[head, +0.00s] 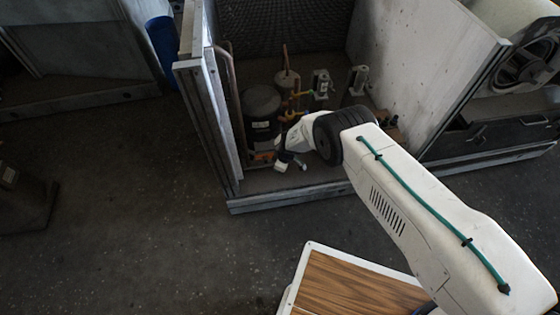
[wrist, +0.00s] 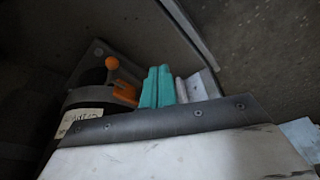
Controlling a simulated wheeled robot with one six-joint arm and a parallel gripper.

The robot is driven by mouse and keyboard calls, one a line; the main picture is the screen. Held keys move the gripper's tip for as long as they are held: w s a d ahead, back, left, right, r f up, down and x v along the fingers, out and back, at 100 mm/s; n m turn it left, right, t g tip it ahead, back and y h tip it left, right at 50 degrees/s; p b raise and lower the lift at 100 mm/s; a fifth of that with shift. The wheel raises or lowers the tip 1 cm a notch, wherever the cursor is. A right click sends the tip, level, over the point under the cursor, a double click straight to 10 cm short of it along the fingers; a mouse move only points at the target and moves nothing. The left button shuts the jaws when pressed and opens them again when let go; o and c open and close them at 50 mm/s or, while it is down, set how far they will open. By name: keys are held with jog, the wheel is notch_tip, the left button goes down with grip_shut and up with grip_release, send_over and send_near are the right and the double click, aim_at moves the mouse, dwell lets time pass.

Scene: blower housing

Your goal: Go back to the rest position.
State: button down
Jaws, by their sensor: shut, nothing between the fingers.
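My gripper (wrist: 158,88) shows its two teal fingers side by side in the wrist view, closed together with nothing between them. In the head view my arm reaches into the open front of the metal housing (head: 207,120), and its wrist end hangs low inside, just right of a black cylindrical vessel (head: 261,108). The vessel also shows in the wrist view (wrist: 85,98), with a pale label, left of the fingers. An orange part (wrist: 125,92) lies close to the left of the fingers; I cannot tell whether they touch.
Copper pipes with yellow fittings (head: 294,95) and small metal units (head: 320,84) stand behind my wrist. Housing walls rise at left and right (head: 425,60); a low sill (head: 290,198) crosses the front. A wood-topped surface (head: 350,285) is nearest.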

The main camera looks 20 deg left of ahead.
dwell(0.4)
jog(key=s+d+m+g+h, duration=0.2)
jog(key=s+d+m+g, duration=0.1)
jog(key=s+d, duration=0.3)
jog(key=d+r+m, duration=0.3)
jog(key=d+r, duration=0.4)
jog(key=r, duration=0.9)
jog(key=s+d+r+m+g+h, duration=0.1)
jog(key=d+r+m, duration=0.4)
jog(key=r, duration=1.2)
jog(key=d+r+m, duration=0.1)
jog(key=d+r, duration=0.8)
jog(key=r, duration=0.7)
jog(key=s+d+r+m+t, duration=0.5)
jog(key=s+d+r+m, duration=0.1)
jog(key=s+d+r, duration=1.7)
jog(key=shift+s+d+r, duration=0.15)
jog(key=shift+s+r, duration=0.15)
jog(key=shift+s, duration=0.4)
